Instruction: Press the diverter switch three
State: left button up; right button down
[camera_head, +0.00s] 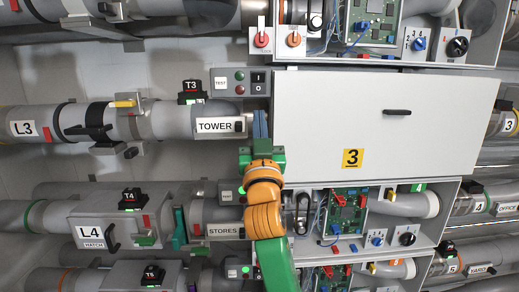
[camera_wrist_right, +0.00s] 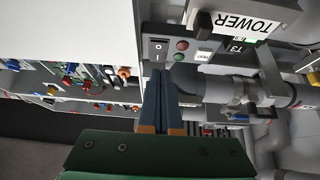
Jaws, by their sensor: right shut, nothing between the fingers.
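I cannot tell which part is the diverter switch. My right gripper (camera_head: 260,124) is shut and empty, its blue fingers pointing up, just right of the TOWER plate and below the rocker.
A large white closed door (camera_head: 385,130) marked 3 stands right of the gripper. Pipes run left, with the T3 box (camera_head: 191,87) above. Open bays with circuit boards (camera_head: 342,212) are above and below the door.

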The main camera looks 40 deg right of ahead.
jog(key=w+a+f+n+g+y+b, duration=0.1)
jog(key=w+a+f+n+g+y, duration=0.2)
jog(key=f, duration=1)
jog(key=w+a+f+n+g+y, duration=0.1)
jog(key=w+a+f+n+y, duration=0.3)
jog(key=f, duration=0.9)
jog(key=s+a+f+n+g+y, duration=0.1)
jog(key=s+f+g+y, duration=0.15)
jog(key=f, duration=1.05)
jog(key=s+a+f+n+g+y, duration=0.1)
jog(key=s+f+g, duration=0.2)
jog(key=f, duration=1)
jog(key=s+a+f+g+y, duration=0.25)
jog(key=s+f+g, duration=0.25)
jog(key=s+f, duration=1.4)
pick_arm(q)
notch_tip(320, 180, down, 2)
pick_arm(e)
jog(key=s+f+g, duration=0.2)
jog(key=s+f, duration=0.2)
jog(key=s, duration=0.8)
jog(key=s+f+g, duration=0.3)
jog(key=s+f, duration=0.1)
jog(key=s, duration=0.8)
jog(key=shift+s+a+f, duration=0.15)
jog(key=shift+a, duration=0.25)
